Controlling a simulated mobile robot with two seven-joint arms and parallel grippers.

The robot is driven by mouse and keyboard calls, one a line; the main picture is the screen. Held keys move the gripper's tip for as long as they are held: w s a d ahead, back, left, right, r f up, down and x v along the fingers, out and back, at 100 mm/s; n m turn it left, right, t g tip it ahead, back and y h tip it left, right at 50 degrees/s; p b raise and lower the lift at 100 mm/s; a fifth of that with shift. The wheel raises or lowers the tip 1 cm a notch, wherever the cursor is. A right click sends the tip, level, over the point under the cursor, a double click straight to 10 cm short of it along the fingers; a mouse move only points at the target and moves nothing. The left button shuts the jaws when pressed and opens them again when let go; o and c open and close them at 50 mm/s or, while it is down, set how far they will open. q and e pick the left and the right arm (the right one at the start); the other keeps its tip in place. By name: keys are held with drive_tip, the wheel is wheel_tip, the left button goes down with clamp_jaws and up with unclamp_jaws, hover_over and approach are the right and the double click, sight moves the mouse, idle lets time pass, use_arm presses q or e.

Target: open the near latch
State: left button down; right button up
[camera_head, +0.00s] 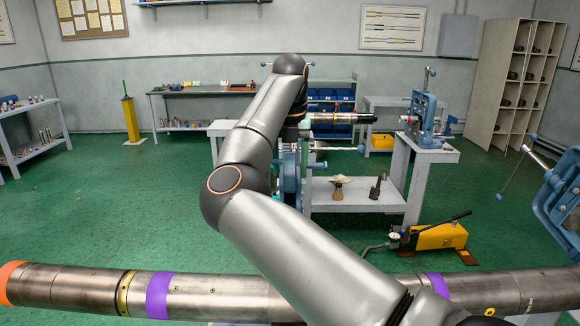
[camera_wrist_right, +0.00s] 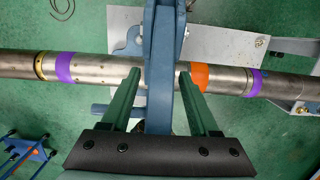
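A blue pipe vise (camera_head: 290,180) stands at the near left end of the grey bench, partly hidden behind my right arm. In the right wrist view its blue yoke (camera_wrist_right: 160,60) crosses over a steel pipe (camera_wrist_right: 100,68) with purple and orange bands. My right gripper (camera_wrist_right: 160,76) is open, its green fingers one on each side of the yoke, with narrow gaps showing. A short blue bar (camera_wrist_right: 108,109) sticks out left below the pipe; I cannot tell if it is the latch. In the head view the right gripper is largely hidden by the arm. My left gripper is not in view.
A second blue vise (camera_head: 427,118) stands at the bench's far right, another (camera_head: 562,195) at the right edge. A long banded pipe (camera_head: 80,289) crosses the foreground. A yellow pump (camera_head: 438,237) sits on the green floor.

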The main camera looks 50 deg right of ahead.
drive_tip(key=shift+r, duration=0.1)
drive_tip(key=r, duration=0.4)
drive_tip(key=s+a+r, duration=0.1)
drive_tip(key=r, duration=0.7)
drive_tip(key=shift+s+a+r+p, duration=0.1)
drive_tip(key=shift+s+a+p, duration=0.1)
drive_tip(key=shift+a+p, duration=0.1)
